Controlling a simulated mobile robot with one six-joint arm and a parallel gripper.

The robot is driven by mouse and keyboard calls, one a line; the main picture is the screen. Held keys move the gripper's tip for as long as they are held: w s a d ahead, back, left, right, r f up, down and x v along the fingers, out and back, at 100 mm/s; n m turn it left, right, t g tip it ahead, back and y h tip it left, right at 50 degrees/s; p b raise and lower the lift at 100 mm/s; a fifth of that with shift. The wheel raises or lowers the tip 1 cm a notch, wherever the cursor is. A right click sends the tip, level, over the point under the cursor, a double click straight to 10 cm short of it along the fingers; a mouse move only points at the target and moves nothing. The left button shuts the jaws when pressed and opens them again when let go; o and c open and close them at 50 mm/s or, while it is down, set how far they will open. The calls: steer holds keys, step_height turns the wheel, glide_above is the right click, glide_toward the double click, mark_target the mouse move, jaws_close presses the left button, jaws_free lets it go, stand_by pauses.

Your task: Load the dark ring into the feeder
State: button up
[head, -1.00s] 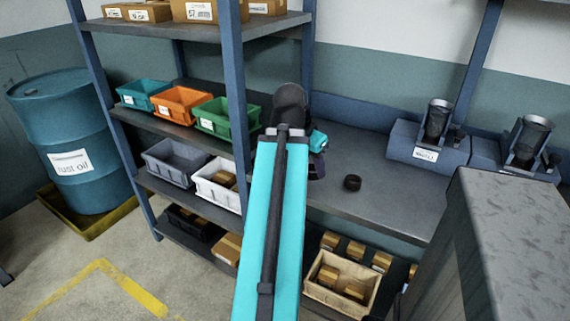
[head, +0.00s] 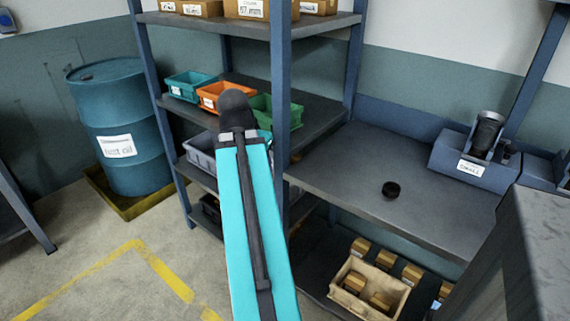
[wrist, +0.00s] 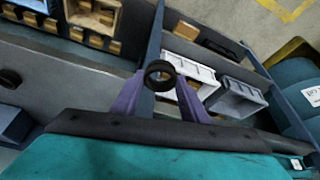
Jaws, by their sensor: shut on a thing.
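In the wrist view my gripper (wrist: 159,92) is shut on a dark ring (wrist: 159,66), held upright between the purple fingertips with its hole showing. The gripper and this ring are hidden behind my arm in the head view. A second dark ring (head: 391,190) lies on the grey workbench (head: 345,175); it also shows at the left edge of the wrist view (wrist: 10,78). The feeder with a slanted dark chute (head: 487,133) on a blue block (head: 458,158), its label seeming to read "SMALL", stands at the back right of the bench. A second blue block (head: 545,170) is partly cut off.
A shelf rack with teal (head: 188,86), orange (head: 207,98) and green (head: 282,112) bins stands left of the bench; its blue post (head: 282,100) is close to my arm. A wooden crate (head: 372,290) sits below. A blue drum (head: 115,120) stands far left.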

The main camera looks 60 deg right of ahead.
steer(key=w+a+n+t, duration=0.1)
steer(key=w+a+n, duration=0.2)
steer(key=w+a, duration=0.75)
steer(key=w+a+n+t+y, duration=0.1)
steer(key=w+a+n, duration=0.3)
steer(key=w+a, duration=0.3)
steer(key=w+a+f+n+t+y, duration=0.1)
steer(key=w+a+n, duration=0.4)
steer(key=a, duration=1.2)
steer(key=w+a+f+n+t+y, duration=0.1)
steer(key=w+a+n, duration=0.4)
steer(key=w+a, duration=0.6)
steer(key=shift+a+y, duration=0.5)
steer(key=shift+y, duration=0.3)
